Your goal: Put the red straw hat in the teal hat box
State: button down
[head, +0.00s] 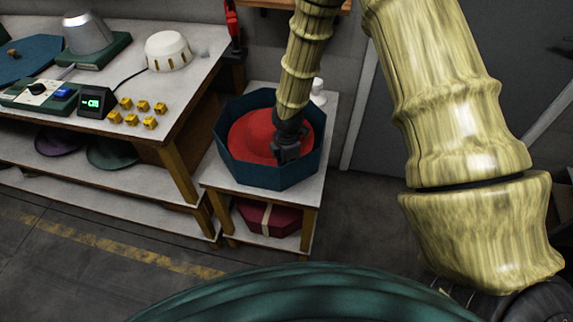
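The red straw hat (252,130) lies inside the open teal hat box (258,175), its crown and brim showing within the octagonal walls. The box stands on a small white-topped stand. My gripper (287,154) is at the right side of the hat, low in the box, and hides part of the brim. It seems to touch or nearly touch the hat. The fingers are small and dark, so I cannot tell whether they grip the brim or are open.
A workbench (185,108) with a metal hat block (88,33), a white dome (168,50) and several yellow blocks stands left. A dark red box (268,217) is on the stand's lower shelf. A small white object (318,92) stands behind the teal box.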

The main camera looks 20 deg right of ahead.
jog(key=shift+f, duration=0.4)
dwell(0.4)
jog(key=c, duration=1.5)
grip_release()
jog(key=shift+o, duration=0.2)
notch_tip(320, 180, up, 12)
jog(key=shift+s, duration=0.2)
jog(key=shift+d, duration=0.1)
